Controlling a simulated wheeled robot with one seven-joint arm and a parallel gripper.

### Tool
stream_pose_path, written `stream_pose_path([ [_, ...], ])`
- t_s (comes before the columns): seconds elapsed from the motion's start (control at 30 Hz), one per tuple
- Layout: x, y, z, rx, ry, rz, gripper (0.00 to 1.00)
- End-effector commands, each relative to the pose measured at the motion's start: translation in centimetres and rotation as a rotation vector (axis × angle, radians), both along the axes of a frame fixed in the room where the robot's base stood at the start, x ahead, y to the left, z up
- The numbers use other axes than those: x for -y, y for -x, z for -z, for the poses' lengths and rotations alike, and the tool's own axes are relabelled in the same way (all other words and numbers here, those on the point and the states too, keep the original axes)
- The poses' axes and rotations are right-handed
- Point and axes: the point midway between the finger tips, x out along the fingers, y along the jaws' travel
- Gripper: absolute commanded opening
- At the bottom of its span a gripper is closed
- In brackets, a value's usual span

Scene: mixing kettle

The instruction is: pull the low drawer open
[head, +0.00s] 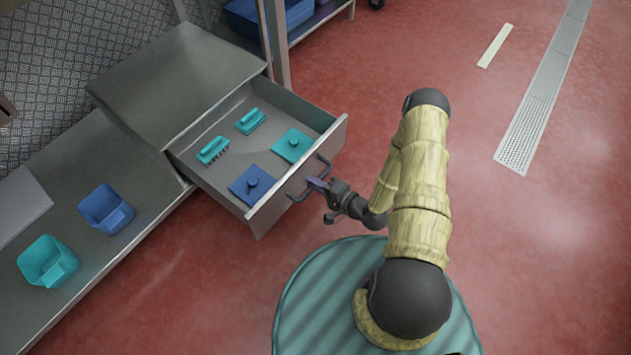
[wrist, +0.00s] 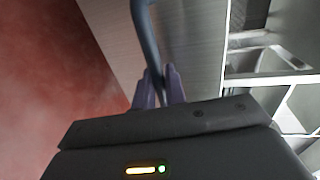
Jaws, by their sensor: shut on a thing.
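The low drawer (head: 298,182) stands pulled out of its grey metal cabinet (head: 185,80) in the head view, with its inside showing. Its dark bar handle (head: 325,162) is on the front panel. My gripper (head: 318,184) is at the handle, its purple fingers shut on the bar. In the wrist view the handle (wrist: 146,38) runs down between the two fingertips of my gripper (wrist: 160,85), beside the grey drawer front (wrist: 185,45). The exact contact at the fingertips is partly hidden.
The red floor (head: 480,230) at right is clear.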

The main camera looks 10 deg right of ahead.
Motion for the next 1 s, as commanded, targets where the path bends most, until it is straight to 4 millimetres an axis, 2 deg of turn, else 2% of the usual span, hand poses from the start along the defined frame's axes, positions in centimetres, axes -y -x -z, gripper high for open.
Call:
stream_pose_path([
  [0.07,-0.3,0.2,0.0,-0.004,-0.003,-0.010,0.00],
  [0.1,-0.3,0.2,0.0,-0.004,-0.003,-0.010,0.20],
  [0.17,-0.3,0.2,0.0,-0.004,-0.003,-0.008,0.29],
  [0.67,0.4,0.4,-0.2,-0.003,0.000,0.000,0.29],
  [0.77,1.1,1.1,-0.5,-0.004,0.000,0.002,0.29],
  [1.0,4.0,4.2,-1.5,-0.005,-0.001,0.003,0.29],
])
